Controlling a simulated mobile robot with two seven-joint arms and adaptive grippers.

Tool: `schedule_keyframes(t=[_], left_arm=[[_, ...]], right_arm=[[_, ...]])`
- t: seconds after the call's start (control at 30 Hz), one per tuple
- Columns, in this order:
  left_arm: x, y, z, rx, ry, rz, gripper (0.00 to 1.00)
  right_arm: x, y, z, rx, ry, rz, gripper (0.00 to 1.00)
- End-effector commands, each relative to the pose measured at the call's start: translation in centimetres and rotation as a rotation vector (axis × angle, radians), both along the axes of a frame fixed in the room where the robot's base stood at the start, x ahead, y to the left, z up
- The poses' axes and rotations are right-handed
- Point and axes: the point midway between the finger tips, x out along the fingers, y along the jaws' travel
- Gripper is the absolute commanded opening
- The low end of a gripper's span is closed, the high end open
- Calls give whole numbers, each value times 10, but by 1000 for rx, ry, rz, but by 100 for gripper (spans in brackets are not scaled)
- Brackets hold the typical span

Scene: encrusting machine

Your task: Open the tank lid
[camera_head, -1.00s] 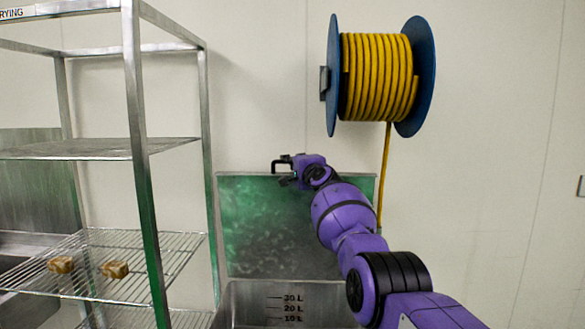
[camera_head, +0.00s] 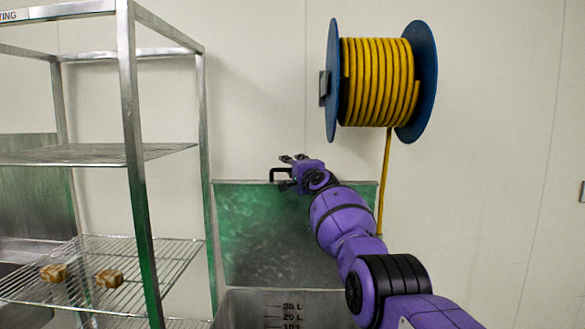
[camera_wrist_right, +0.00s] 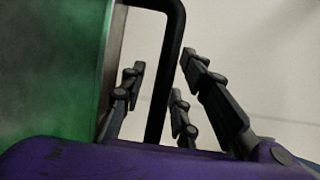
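The tank (camera_head: 240,305) has litre marks and stands at the bottom centre of the head view, its mouth uncovered. The tank lid (camera_head: 255,235), a greenish metal panel, stands upright behind it. Its black handle (camera_head: 273,174) projects at the lid's top edge and shows as a bent bar in the wrist view (camera_wrist_right: 175,45). My right gripper (camera_head: 293,158) is at the lid's top edge beside the handle. In the wrist view its fingers (camera_wrist_right: 163,62) are spread, with the handle bar appearing between them; contact cannot be told. My left gripper is not in view.
A metal rack (camera_head: 133,130) stands at the left with two brown lumps (camera_head: 82,276) on a wire shelf. A blue reel (camera_head: 422,75) of yellow hose (camera_head: 375,82) hangs on the wall, its end dropping behind my right arm.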

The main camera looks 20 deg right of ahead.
Motion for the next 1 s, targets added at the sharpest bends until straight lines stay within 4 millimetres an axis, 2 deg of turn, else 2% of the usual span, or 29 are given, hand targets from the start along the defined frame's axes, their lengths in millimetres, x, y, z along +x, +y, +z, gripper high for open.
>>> schedule_keyframes(t=[0.27, 0.47, 1.0], left_arm=[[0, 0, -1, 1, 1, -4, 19], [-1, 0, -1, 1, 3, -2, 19], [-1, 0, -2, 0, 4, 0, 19]], right_arm=[[-2, -2, 0, 0, -2, -1, 29], [-11, -6, 0, -5, -4, 0, 29], [-63, -5, -3, 1, -3, 0, 29]])
